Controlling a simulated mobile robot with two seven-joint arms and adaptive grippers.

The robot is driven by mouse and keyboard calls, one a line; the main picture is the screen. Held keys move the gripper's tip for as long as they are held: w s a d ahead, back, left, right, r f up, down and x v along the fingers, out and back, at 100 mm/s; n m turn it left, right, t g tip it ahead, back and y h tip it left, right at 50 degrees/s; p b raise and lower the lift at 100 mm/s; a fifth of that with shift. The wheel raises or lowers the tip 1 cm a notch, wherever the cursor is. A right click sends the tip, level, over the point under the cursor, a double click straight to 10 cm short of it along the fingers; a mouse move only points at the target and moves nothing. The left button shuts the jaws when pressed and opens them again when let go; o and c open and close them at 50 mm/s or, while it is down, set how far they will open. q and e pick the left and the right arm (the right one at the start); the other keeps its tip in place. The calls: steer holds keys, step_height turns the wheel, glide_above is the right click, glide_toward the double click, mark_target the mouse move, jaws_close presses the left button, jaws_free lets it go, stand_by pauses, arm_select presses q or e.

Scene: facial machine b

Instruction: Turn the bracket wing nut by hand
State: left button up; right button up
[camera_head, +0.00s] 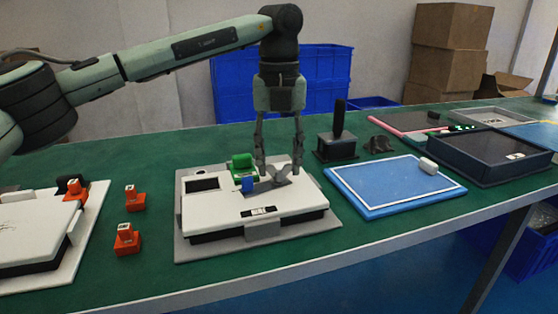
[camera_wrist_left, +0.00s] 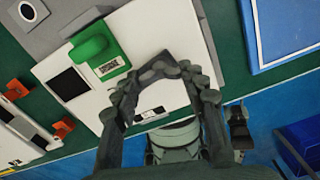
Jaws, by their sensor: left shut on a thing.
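My right gripper is not in view.
The machine rests on a grey plate (camera_head: 190,247) on the green table. Orange blocks (camera_head: 127,240) and another white device (camera_head: 35,235) stand left. A blue-framed panel (camera_head: 385,188) and a black stand (camera_head: 337,145) are right. Blue crates (camera_head: 325,75) stand behind.

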mark_target(279, 163)
arm_select(q)
steer(key=shift+s+f+n, duration=0.1)
steer(key=shift+f+n, duration=0.2)
steer(key=shift+n, duration=0.1)
steer(key=o, duration=1.2)
steer(key=shift+r, duration=0.15)
step_height(279, 163, up, 12)
